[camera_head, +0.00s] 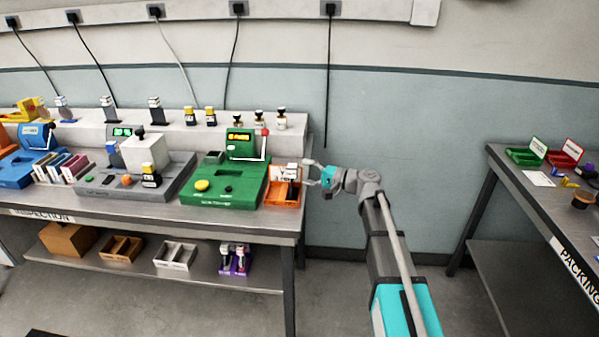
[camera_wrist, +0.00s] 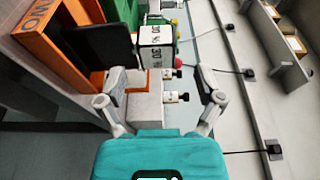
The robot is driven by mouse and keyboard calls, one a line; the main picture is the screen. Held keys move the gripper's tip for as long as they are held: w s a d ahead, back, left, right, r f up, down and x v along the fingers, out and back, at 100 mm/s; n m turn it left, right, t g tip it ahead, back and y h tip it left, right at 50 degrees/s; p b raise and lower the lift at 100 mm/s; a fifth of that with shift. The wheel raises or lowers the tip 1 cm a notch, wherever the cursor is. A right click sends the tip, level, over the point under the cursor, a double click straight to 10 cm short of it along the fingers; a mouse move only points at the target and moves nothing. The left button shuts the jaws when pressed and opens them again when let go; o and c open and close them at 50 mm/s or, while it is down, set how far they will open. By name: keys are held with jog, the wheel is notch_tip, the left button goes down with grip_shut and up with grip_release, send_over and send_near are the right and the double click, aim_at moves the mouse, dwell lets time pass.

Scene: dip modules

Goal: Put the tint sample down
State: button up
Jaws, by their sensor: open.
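In the wrist view the sample (camera_wrist: 156,48) is ahead of my gripper (camera_wrist: 163,92), beyond the fingertips. My gripper (camera_head: 313,174) is open and empty, just right of the sample and apart from it. The orange tray also shows in the wrist view (camera_wrist: 52,50). Whether the sample's base rests on the tray floor is hidden.
A green device (camera_head: 226,185) with a lit display stands left of the tray. Small bottles (camera_head: 281,119) stand on the raised ledge behind. A packing table (camera_head: 512,190) is at the right, with clear floor between.

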jog(key=v, duration=1)
jog(key=shift+d, duration=0.25)
jog(key=shift+s, duration=0.1)
jog(key=shift+s, duration=0.1)
jog(key=s+f+n+g+h, duration=0.25)
jog(key=s+f+h, duration=0.55)
jog(key=s+f, duration=0.4)
jog(key=s+d+f+g+h, duration=0.2)
jog(key=s+d+f+h, duration=0.4)
jog(key=s+d+h, duration=0.3)
jog(key=shift+s+d+f+n, duration=0.25)
jog(key=shift+s+d+n, duration=0.1)
jog(key=shift+s+d, duration=0.4)
